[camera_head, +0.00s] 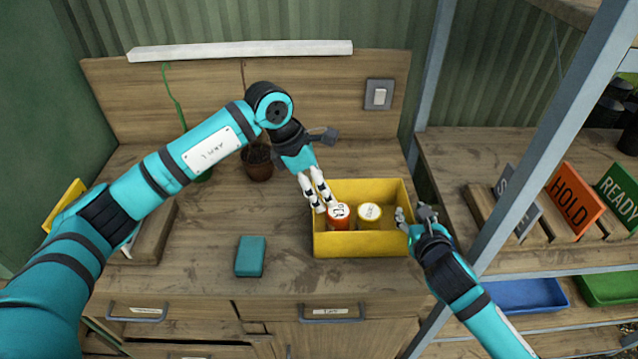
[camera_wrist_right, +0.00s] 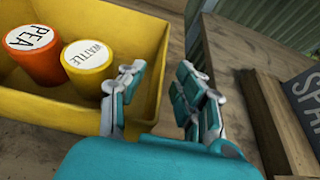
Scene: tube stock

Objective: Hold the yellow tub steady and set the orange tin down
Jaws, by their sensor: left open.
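The yellow tub (camera_head: 362,245) stands on the wooden counter; it also fills the left of the right wrist view (camera_wrist_right: 75,111). The orange tin (camera_head: 338,217), labelled PEA in the right wrist view (camera_wrist_right: 47,67), stands upright inside the tub's left part. My left gripper (camera_head: 324,204) is open, its fingers at the tub's left wall beside the orange tin. Whether they touch it I cannot tell. My right gripper (camera_head: 411,218) is at the tub's right wall. In the right wrist view its fingers (camera_wrist_right: 162,90) are spread, with the wall's edge between them and space on the right.
A yellow tin (camera_head: 369,213) labelled WATTLE stands right of the orange tin. A teal box (camera_head: 250,256) lies on the counter left of the tub, and a plant pot (camera_head: 257,164) stands behind. A grey shelf post (camera_head: 545,140) rises on the right.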

